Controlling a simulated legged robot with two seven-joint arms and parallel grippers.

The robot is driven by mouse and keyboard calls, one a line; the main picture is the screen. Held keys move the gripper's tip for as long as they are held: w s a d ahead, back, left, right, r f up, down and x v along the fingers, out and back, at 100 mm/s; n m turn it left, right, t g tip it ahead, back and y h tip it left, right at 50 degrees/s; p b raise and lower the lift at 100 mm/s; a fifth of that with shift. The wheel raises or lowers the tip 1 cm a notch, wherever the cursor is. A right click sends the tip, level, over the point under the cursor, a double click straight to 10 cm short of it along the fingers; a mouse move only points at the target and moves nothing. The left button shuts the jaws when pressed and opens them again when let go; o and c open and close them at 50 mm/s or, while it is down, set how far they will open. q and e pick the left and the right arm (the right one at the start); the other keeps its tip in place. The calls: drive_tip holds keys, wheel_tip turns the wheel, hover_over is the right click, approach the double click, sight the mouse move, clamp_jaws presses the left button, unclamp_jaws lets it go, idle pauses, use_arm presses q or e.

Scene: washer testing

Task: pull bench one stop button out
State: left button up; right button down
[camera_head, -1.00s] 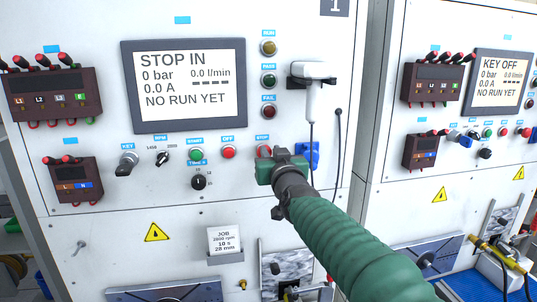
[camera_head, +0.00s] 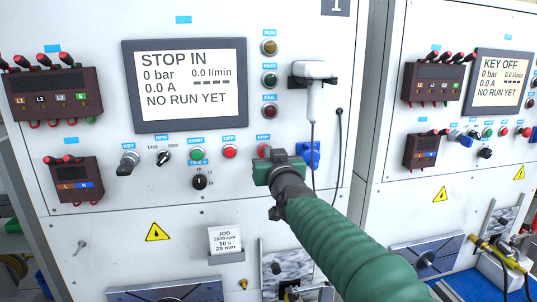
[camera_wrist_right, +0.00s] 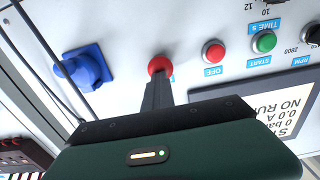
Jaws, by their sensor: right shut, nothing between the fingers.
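The bench one red stop button (camera_head: 264,150) sits under the STOP label on the left panel, partly hidden by my right gripper (camera_head: 274,164). In the right wrist view, the red mushroom-shaped stop button (camera_wrist_right: 160,64) shows just beyond the fingertips. My right gripper (camera_wrist_right: 158,84) is shut, its fingers together in line with the button and nothing between them. I cannot tell whether the tips touch the button. The bench one screen (camera_head: 190,82) reads STOP IN and NO RUN YET. My left gripper is not in view.
The red OFF button (camera_head: 229,151) and green START button (camera_head: 197,154) are left of the stop button. A blue socket (camera_head: 309,155) is close on its right. A white handset (camera_head: 315,76) with a cable hangs above. A second bench (camera_head: 453,199) stands at right.

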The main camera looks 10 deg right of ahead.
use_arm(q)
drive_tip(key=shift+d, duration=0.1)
use_arm(e)
drive_tip(key=shift+w+a+f, duration=0.1)
drive_tip(key=shift+f, duration=0.25)
